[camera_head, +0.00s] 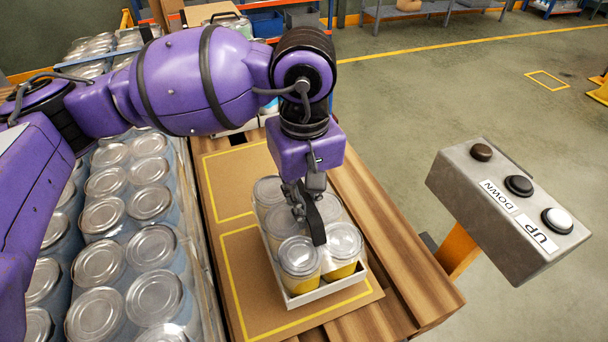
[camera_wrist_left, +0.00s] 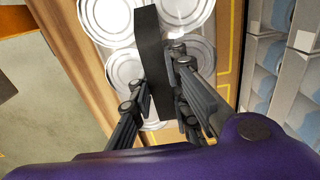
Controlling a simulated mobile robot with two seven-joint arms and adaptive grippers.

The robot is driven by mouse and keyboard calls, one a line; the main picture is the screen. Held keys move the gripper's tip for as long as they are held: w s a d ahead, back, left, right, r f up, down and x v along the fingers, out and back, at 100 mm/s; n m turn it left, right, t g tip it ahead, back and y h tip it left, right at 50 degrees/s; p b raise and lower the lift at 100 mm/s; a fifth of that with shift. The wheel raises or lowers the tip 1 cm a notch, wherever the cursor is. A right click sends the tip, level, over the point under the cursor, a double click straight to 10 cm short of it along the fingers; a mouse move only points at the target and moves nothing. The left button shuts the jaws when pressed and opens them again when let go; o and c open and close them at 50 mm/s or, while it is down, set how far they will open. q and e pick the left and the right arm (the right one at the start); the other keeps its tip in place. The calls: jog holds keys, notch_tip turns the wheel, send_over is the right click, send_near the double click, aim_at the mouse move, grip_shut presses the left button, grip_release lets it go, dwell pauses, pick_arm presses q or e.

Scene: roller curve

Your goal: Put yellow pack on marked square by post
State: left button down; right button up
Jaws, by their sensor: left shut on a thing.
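The yellow pack (camera_head: 302,284) is a white tray of several lidded cans, at least two with yellow lower parts, with a black strap (camera_head: 318,228) across the top. In the head view it sits over the right part of the near yellow-outlined square (camera_head: 245,290) on a brown board. Whether it rests on the board or hangs just above, I cannot tell. My left gripper (camera_head: 308,200) is above the pack, shut on the strap. The left wrist view shows the strap (camera_wrist_left: 148,40) between the fingers of this gripper (camera_wrist_left: 160,85). My right gripper is not in view.
A grey button box (camera_head: 508,210) marked UP and DOWN stands on a yellow post (camera_head: 456,250) at the right. Another yellow-outlined square (camera_head: 225,185) lies behind the near one. Rows of grey-lidded cans (camera_head: 120,240) fill the left. Wooden slats (camera_head: 400,270) edge the board.

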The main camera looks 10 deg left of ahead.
pick_arm(q)
jog(key=shift+s+d+f, duration=0.1)
jog(key=shift+s+f, duration=0.25)
jog(key=shift+f, duration=1.6)
jog(key=shift+f, duration=0.1)
jog(key=c, duration=1.7)
grip_release()
jog(key=shift+s, duration=0.1)
jog(key=shift+o, duration=0.2)
notch_tip(320, 180, up, 12)
jog(key=shift+r, duration=0.1)
